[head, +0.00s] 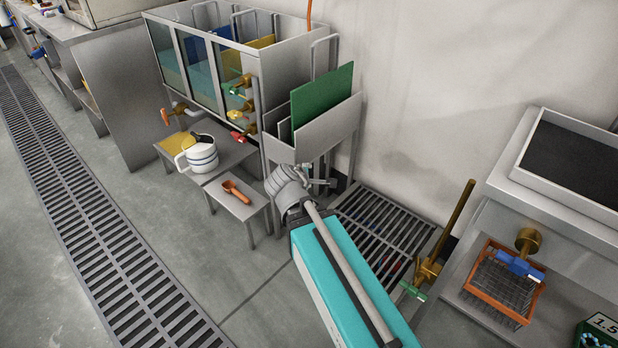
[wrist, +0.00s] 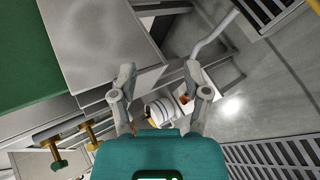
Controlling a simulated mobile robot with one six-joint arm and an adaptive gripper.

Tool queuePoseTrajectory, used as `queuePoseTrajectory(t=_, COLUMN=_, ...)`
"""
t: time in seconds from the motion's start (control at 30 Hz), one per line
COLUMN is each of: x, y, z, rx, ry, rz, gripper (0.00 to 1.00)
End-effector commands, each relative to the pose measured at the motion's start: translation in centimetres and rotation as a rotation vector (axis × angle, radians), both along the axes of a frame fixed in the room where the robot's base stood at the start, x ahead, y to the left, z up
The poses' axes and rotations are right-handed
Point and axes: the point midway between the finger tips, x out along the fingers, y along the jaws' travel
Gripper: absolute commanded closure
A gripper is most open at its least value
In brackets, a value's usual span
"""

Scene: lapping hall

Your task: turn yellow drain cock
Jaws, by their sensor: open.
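The yellow drain cock (head: 236,118) is on the end of the tank bench in the head view, small and partly lost among its neighbours. A green-handled cock (head: 236,92) sits above it and a red-handled cock (head: 238,136) below it. My gripper (head: 318,182) is to the right of and below these cocks, beside the rack with the green plate, apart from them. In the wrist view my gripper (wrist: 159,72) is open, with nothing between its fingers. Brass cocks (wrist: 92,134) show at lower left there; I cannot make out the yellow handle.
A white jug (head: 201,158) stands on a low table, with an orange scoop (head: 237,190) on a lower stand. The green plate (head: 322,94) stands in its rack close to my arm. An orange-handled cock (head: 167,117) projects from the tank front.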

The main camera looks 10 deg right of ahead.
Motion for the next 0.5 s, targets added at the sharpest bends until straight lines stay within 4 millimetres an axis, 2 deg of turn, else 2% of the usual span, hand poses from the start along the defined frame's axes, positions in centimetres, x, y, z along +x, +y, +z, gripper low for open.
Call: queuePoseTrajectory(t=0.5, x=0.29, y=0.13, z=-0.05, rx=0.000, ry=-0.001, rz=-0.007, gripper=0.39)
